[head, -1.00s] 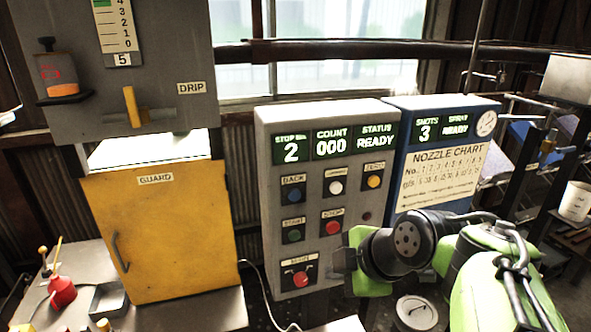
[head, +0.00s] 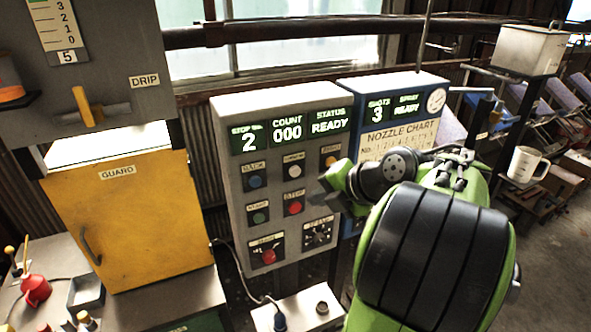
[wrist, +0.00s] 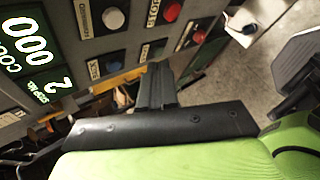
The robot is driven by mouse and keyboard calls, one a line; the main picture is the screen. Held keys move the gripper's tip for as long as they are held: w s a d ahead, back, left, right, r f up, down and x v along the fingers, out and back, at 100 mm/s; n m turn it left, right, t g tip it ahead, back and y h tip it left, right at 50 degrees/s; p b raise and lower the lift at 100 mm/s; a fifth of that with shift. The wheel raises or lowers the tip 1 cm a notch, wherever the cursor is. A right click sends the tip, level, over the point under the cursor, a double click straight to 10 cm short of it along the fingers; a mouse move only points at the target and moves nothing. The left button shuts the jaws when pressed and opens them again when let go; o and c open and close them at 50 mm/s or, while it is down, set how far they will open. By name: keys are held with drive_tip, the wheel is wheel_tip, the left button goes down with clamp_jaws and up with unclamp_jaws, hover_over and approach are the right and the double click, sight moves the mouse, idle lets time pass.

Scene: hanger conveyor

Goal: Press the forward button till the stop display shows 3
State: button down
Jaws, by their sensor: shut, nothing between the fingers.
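The grey control panel (head: 222,150) stands in the middle of the head view. Its stop display (head: 248,138) shows 2, and it also shows in the wrist view (wrist: 52,86). A white button (head: 294,170) with a label too small to read sits in the top row, between a blue button (head: 255,181) and an orange button (head: 330,161). The white button also shows in the wrist view (wrist: 113,18). No label clearly reads forward. My gripper (head: 326,192) is shut and empty, in front of the panel's right side, apart from the white button. Its closed fingers (wrist: 155,85) show in the wrist view.
The count display (head: 287,128) shows 000 and the status display (head: 328,121) reads READY. A blue panel (head: 428,84) stands right, a yellow guard (head: 130,230) left.

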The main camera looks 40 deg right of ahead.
sight(296, 172)
drive_tip(key=shift+w+d+p, duration=0.2)
drive_tip(key=shift+w+d, duration=0.1)
drive_tip(key=shift+w, duration=0.75)
drive_tip(key=shift+w+d+p, duration=0.25)
drive_tip(key=shift+w+d, duration=0.05)
drive_tip(key=shift+w, duration=0.7)
drive_tip(key=shift+w+d+p, duration=0.2)
drive_tip(key=shift+w+d, duration=0.1)
drive_tip(key=shift+w, duration=0.75)
drive_tip(key=shift+w, duration=0.1)
drive_tip(key=shift+w+d, duration=0.1)
drive_tip(key=shift+w, duration=0.2)
